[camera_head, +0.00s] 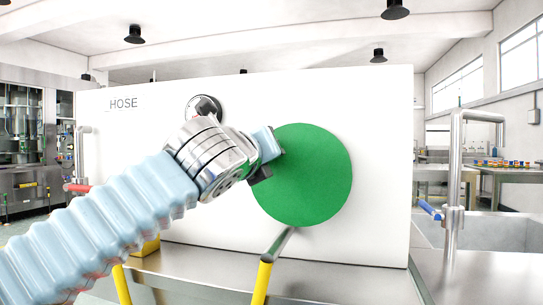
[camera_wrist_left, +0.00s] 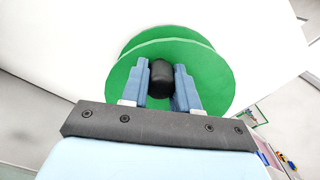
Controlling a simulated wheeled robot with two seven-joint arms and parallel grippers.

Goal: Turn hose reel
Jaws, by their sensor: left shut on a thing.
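The hose reel is a green disc (camera_head: 312,180) on the front of a white panel marked HOSE. It also shows in the left wrist view as two stacked green discs (camera_wrist_left: 215,75). A black knob-like handle (camera_wrist_left: 162,76) stands out from the reel. My left gripper (camera_wrist_left: 161,82) is shut on this handle, with one blue finger on each side of it. In the head view my left arm comes in from the left, and my left gripper (camera_head: 272,158) is at the reel's left edge, hiding the handle. My right gripper is not in view.
The white panel (camera_head: 380,120) stands on a metal counter (camera_head: 350,280). A round gauge (camera_head: 200,106) sits on it behind my arm. A yellow-ended bar (camera_head: 264,275) sticks out below the reel. A metal pipe with a blue handle (camera_head: 430,209) stands at the right.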

